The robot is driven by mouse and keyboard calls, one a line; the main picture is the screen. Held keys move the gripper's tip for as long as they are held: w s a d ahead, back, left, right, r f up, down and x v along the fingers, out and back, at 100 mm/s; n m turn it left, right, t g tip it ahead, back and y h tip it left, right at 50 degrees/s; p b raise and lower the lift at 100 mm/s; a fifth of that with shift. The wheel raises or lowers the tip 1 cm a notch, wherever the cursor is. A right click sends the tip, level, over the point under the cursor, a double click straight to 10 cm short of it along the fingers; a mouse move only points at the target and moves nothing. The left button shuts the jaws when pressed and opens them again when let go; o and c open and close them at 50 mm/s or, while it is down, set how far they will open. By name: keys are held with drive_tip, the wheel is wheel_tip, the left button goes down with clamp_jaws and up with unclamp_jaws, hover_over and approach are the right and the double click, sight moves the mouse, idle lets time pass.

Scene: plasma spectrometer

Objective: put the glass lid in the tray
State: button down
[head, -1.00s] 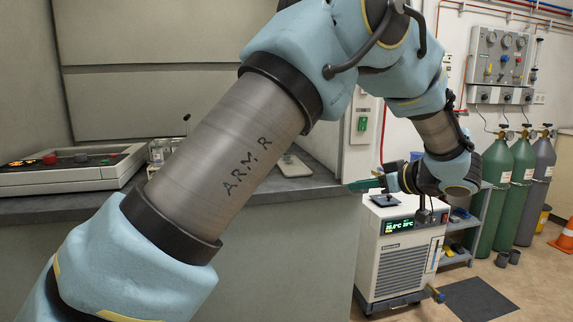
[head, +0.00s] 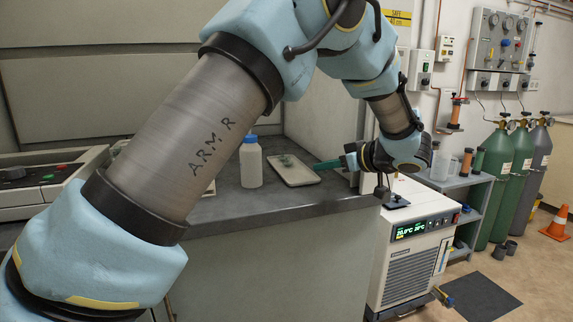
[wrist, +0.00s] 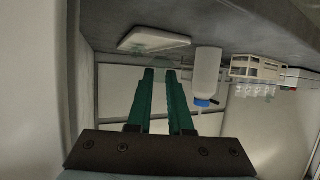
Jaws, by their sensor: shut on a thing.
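My gripper (wrist: 160,72) has two green fingers, closed to a narrow gap; it also shows side-on in the head view (head: 322,165), pointing left. It is shut on the glass lid (wrist: 172,43), a faint clear shape at the fingertips in the wrist view. The lid is hard to make out against the background. The tray (wrist: 142,42) is pale and shallow, just beyond the fingertips in the wrist view. In the head view the tray (head: 299,180) lies on the dark counter, left of the fingertips, with a clear greenish shape seen over it.
A white bottle with a blue cap (head: 251,165) stands left of the tray. A rack with small glass vessels (wrist: 257,70) is farther along the counter (head: 225,207). A white chiller (head: 415,250) stands below my wrist. Wall panels close in the back.

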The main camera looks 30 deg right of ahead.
drive_tip(key=p, duration=0.1)
hover_over(288, 175)
drive_tip(key=s, duration=0.3)
drive_tip(key=shift+w+d, duration=0.25)
drive_tip(key=shift+d, duration=0.1)
drive_tip(key=shift+w+a, duration=0.15)
drive_tip(key=shift+w, duration=0.4)
drive_tip(key=shift+w+a, duration=0.15)
drive_tip(key=shift+w, duration=0.4)
wheel_tip(288, 175, down, 3)
drive_tip(key=shift+w+r+p, duration=0.15)
drive_tip(key=shift+p, duration=0.25)
drive_tip(key=shift+f, duration=0.4)
drive_tip(key=shift+a+f, duration=0.1)
drive_tip(key=shift+f, duration=0.2)
